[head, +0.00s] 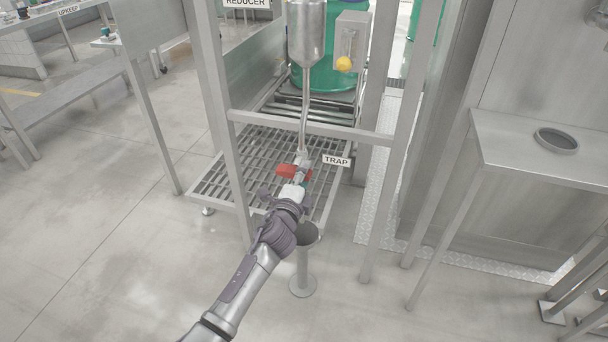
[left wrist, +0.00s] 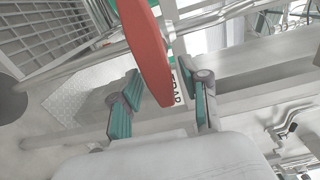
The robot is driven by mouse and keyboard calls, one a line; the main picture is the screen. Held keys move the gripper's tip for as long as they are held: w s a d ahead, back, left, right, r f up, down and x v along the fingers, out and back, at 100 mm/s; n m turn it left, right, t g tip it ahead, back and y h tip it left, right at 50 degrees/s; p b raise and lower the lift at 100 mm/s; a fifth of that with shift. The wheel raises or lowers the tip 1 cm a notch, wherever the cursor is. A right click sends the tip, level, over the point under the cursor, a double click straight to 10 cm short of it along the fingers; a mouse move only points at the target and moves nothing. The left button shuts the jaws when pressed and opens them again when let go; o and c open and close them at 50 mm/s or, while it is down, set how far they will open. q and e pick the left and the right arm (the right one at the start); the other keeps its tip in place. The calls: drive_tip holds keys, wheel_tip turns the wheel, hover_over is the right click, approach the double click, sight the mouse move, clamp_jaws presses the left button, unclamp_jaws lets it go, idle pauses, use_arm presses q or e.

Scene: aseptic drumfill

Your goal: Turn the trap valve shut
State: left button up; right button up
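The trap valve has a red handle (head: 293,172) at the lower end of a thin metal pipe, beside the TRAP label (head: 336,161). In the head view the handle lies roughly crosswise. In the left wrist view the red handle (left wrist: 150,55) reaches down between the teal-padded fingers. My left gripper (head: 297,184) is at the handle; its fingers (left wrist: 163,103) stand apart on either side of it. A gap shows between the handle and the right-hand finger; contact on the left is unclear. My right gripper is not in view.
A metal frame with posts and a crossbar (head: 310,130) stands around the pipe and the grated platform (head: 210,185). A grey pedestal (head: 303,280) stands close to my left forearm. A steel table (head: 530,150) is at right. The floor at left is open.

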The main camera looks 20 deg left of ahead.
use_arm(q)
drive_tip(key=shift+s, duration=0.1)
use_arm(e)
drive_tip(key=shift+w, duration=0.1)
use_arm(q)
drive_tip(key=s, duration=1.1)
drive_tip(key=shift+s+a, duration=0.25)
drive_tip(key=shift+s, duration=0.15)
